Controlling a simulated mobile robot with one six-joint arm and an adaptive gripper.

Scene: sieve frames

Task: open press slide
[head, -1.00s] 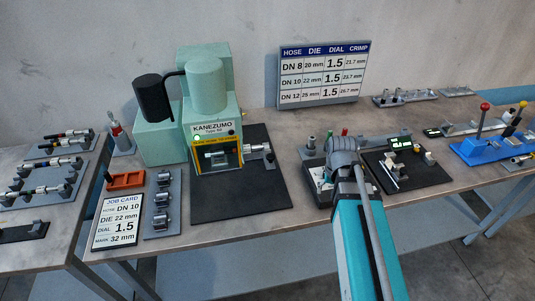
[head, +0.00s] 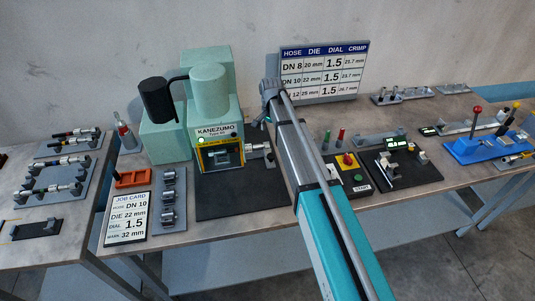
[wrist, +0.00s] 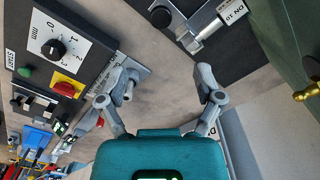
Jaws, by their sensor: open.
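The green KANEZUMO press (head: 212,95) stands at the back of the table, with a yellow-edged opening (head: 222,155) low on its front. A metal slide part (head: 262,151) sticks out at the right of that opening. In the wrist view, a metal slide piece (wrist: 204,27) with a DN 10 label lies at the top right, beside the press's green side (wrist: 285,45). My gripper (wrist: 166,84) is open and empty, its two fingers spread, apart from the slide piece. In the head view my gripper (head: 262,117) is just right of the press, its fingers barely visible.
A control box with a dial (wrist: 58,48), red knob and START button lies at the left in the wrist view. A black mat (head: 235,205) lies before the press. A job card (head: 128,218) and die rack (head: 167,200) are left of it; a sign (head: 350,70) stands behind.

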